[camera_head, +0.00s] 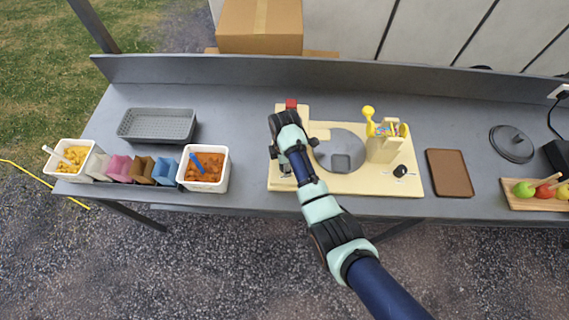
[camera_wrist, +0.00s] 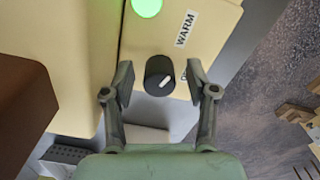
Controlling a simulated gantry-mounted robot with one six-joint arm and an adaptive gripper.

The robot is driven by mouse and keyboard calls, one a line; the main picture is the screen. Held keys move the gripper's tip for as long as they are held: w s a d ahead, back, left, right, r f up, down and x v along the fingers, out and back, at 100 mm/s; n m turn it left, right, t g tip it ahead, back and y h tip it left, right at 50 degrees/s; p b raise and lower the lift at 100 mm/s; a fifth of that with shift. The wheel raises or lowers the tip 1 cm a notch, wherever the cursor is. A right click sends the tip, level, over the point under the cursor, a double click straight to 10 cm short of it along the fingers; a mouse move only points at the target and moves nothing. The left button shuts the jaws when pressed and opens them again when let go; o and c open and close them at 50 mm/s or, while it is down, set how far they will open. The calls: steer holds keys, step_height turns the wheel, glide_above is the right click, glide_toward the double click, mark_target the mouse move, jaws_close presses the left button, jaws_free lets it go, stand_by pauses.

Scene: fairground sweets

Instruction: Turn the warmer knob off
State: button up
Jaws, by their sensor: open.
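The warmer knob (camera_wrist: 157,68) is black and round with a white pointer mark, in the wrist view. It sits on a cream panel beside a "WARM" label (camera_wrist: 187,28). Its pointer slants towards the upper right. A green lamp (camera_wrist: 147,6) glows beyond it. My gripper (camera_wrist: 160,79) is open, with one finger on each side of the knob and a visible gap on both sides. The right finger partly hides another label. In the head view my wrist covers this knob, at the left end of the cream machine (camera_head: 350,187).
A second black knob (camera_head: 401,170) is on the machine's right front. A brown board (camera_head: 449,173) lies right; a white tub (camera_head: 204,168) stands left. Bare counter lies between tub and machine.

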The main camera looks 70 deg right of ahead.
steer(key=shift+c, duration=0.3)
jaws_close()
steer(key=shift+r, duration=0.1)
steer(key=shift+m+p, duration=0.3)
steer(key=shift+r+m+p, duration=0.15)
steer(key=shift+m+p, duration=0.85)
steer(key=shift+m, duration=0.2)
steer(key=m+p, duration=0.1)
steer(key=m, duration=0.2)
steer(key=shift+m+p, duration=0.3)
steer(key=shift+p, duration=0.1)
steer(key=m+p, duration=0.1)
steer(key=m, duration=0.2)
steer(key=shift+a+m, duration=0.1)
steer(key=shift+m, duration=0.2)
steer(key=shift+m+p, duration=0.55)
steer(key=shift+m, duration=1.35)
